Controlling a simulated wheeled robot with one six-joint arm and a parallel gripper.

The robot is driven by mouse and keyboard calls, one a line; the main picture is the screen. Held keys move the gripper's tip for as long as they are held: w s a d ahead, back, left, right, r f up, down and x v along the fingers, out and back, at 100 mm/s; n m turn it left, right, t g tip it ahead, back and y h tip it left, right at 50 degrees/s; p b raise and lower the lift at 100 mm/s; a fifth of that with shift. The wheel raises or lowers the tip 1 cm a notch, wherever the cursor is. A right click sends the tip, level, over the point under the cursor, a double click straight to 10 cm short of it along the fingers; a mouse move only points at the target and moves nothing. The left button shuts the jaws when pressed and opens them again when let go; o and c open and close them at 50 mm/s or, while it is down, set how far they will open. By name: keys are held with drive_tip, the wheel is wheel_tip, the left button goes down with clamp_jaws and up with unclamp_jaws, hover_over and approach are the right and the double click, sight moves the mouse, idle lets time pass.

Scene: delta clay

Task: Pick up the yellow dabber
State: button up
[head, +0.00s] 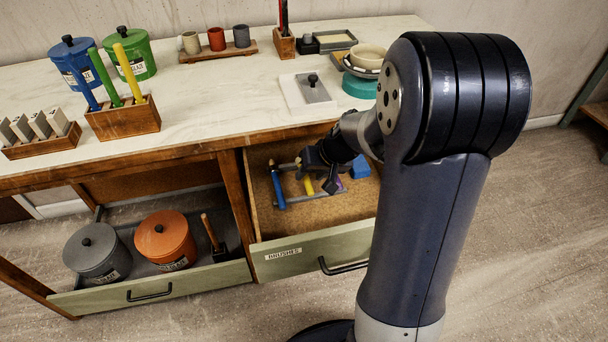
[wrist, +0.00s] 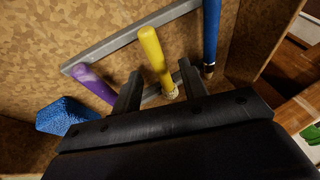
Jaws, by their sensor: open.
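The yellow dabber (wrist: 153,50) lies in the open brushes drawer, resting across a grey rack (wrist: 125,40). In the wrist view it runs down between my gripper's two fingers, with its pale tip (wrist: 172,95) between them. In the head view only a short yellow part (head: 308,186) shows beside my gripper (head: 318,175). My gripper is open, with its fingers (wrist: 160,82) on either side of the dabber. Whether they touch it cannot be told.
A purple-handled tool (wrist: 92,84) and a blue-handled one (wrist: 211,30) lie on the rack to either side. A blue sponge-like block (wrist: 66,117) lies nearby. The drawer front (head: 312,252) and side walls enclose the space. The worktop (head: 215,95) is above.

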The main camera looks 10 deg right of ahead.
drive_tip(key=shift+w+a+f, duration=0.2)
drive_tip(key=shift+w+f, duration=0.1)
drive_tip(key=shift+f, duration=0.35)
drive_tip(key=shift+c, duration=0.3)
clamp_jaws()
